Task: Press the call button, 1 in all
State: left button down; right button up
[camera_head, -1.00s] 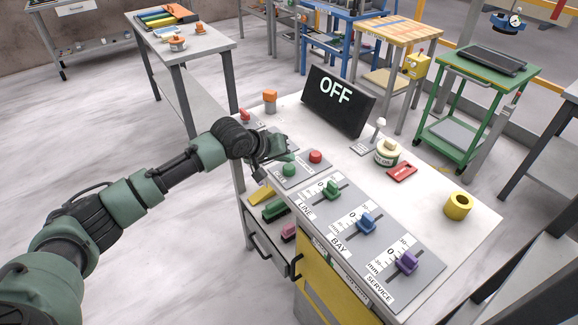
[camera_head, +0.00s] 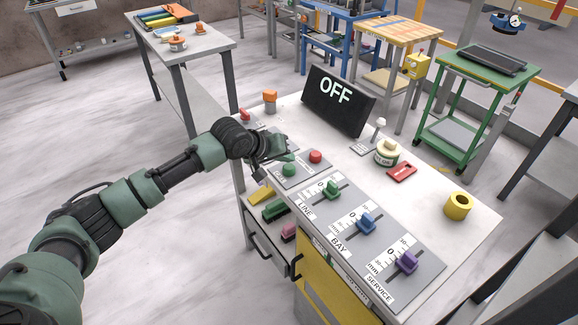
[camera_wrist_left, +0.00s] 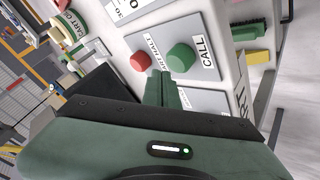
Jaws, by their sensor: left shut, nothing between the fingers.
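The green call button (camera_head: 289,169) is a round knob on a grey plate, beside a red button (camera_head: 315,156). In the left wrist view the green button (camera_wrist_left: 181,57) has the label CALL by it, and the red button (camera_wrist_left: 141,61) is to its left. My left gripper (camera_head: 284,154) is shut and empty, close to the plate by the two buttons. In the left wrist view its fingertips (camera_wrist_left: 162,76) appear just below the buttons. I cannot tell whether they touch the plate. My right gripper is not in view.
A black display (camera_head: 338,100) reading OFF stands behind the buttons. Sliders with green (camera_head: 331,189), blue (camera_head: 366,223) and purple (camera_head: 407,262) knobs are nearer.

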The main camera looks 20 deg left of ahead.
aim_at(287, 168)
pick_arm(q)
jog(key=shift+f, duration=0.35)
jog(key=shift+s+f, duration=0.1)
jog(key=shift+f, duration=0.6)
dwell(0.9)
jog(key=shift+r+p, duration=1.05)
jog(key=shift+p, duration=0.3)
notch_tip(287, 168, up, 5)
jog(key=p, duration=0.5)
jog(key=shift+p, duration=0.3)
